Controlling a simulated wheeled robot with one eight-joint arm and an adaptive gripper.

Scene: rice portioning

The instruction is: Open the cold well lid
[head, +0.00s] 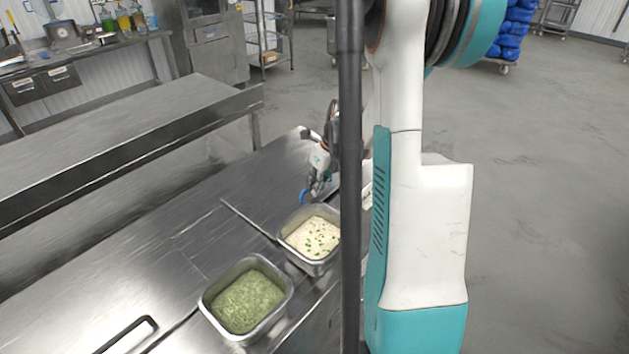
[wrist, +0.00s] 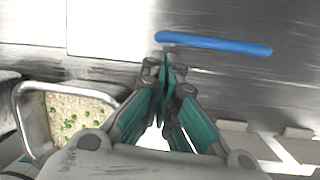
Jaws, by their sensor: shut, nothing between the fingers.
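My gripper (wrist: 165,62) is shut and empty, its teal fingers together over the steel counter. In the head view my gripper (head: 314,188) is near the counter's far right part, partly behind a dark post. A blue bar (wrist: 213,43), seemingly a handle, lies just beyond the fingertips on a steel surface, apart from them. A bit of blue (head: 303,197) shows beside my gripper in the head view. Seams mark panels in the steel top; I cannot tell for certain which panel is the cold well lid. A dark-edged handle or slot (head: 128,334) is at the lower left.
A steel pan of rice with green bits (head: 284,238) sits near my gripper; its rim also shows in the wrist view (wrist: 36,128). A pan of green food (head: 207,306) stands nearer. Another steel table (head: 120,120) is at the left.

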